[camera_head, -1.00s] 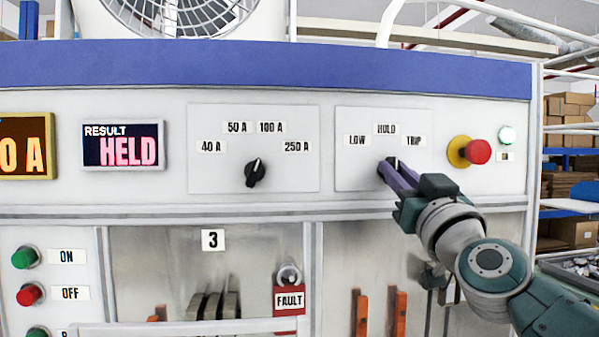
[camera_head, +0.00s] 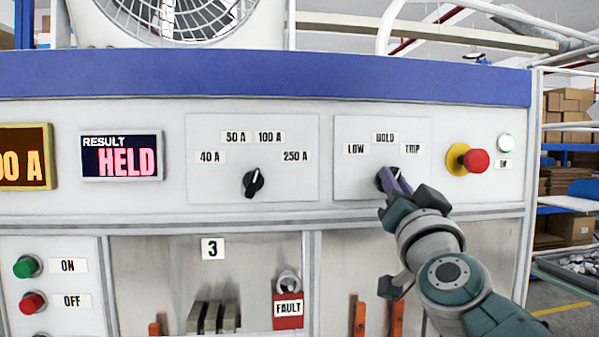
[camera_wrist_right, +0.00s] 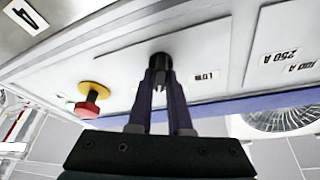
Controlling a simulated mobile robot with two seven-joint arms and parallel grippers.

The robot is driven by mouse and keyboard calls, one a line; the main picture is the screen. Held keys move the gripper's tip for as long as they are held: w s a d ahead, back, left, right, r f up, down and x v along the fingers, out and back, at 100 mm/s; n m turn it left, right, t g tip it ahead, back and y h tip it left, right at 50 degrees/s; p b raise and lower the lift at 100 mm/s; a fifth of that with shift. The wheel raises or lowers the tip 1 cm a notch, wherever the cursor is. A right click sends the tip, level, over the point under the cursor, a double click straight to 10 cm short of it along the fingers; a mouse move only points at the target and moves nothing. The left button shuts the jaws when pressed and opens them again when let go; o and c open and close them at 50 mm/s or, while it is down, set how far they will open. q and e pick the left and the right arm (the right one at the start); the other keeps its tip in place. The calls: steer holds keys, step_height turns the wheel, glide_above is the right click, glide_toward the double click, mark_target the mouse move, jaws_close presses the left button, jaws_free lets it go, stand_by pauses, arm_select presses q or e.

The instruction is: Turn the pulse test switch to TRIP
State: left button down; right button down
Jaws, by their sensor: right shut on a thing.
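The pulse test switch is a black knob (camera_head: 381,181) on a white plate (camera_head: 350,185) with LOW, HOLD and TRIP labels (camera_head: 412,149). My right gripper (camera_head: 391,178) is shut on this knob, its purple fingers reaching up to the panel from the lower right. In the right wrist view the knob (camera_wrist_right: 160,64) sits between the tips of the two fingers (camera_wrist_right: 160,85). The fingers cover most of the knob in the head view, so I cannot tell where its pointer stands. The result display (camera_head: 121,156) reads HELD. My left gripper is out of view.
A red mushroom button (camera_head: 476,161) on a yellow collar is right of the switch plate. A current selector knob (camera_head: 253,183) is to the left. A red FAULT tag (camera_head: 288,309) hangs below. Shelving with boxes (camera_head: 565,180) stands beyond the panel's right edge.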

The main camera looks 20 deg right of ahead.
steer(key=shift+r+m+g+h+p, duration=0.1)
steer(key=shift+m+g+h+p, duration=0.35)
steer(key=shift+m, duration=0.8)
steer(key=shift+m+g+h+p, duration=0.35)
steer(key=shift+m+p, duration=0.2)
steer(key=shift+m, duration=0.7)
steer(key=c, duration=0.8)
jaws_free()
steer(key=shift+c, duration=0.2)
steer(key=p+v, duration=0.1)
steer(key=v, duration=0.9)
steer(key=shift+p, duration=0.4)
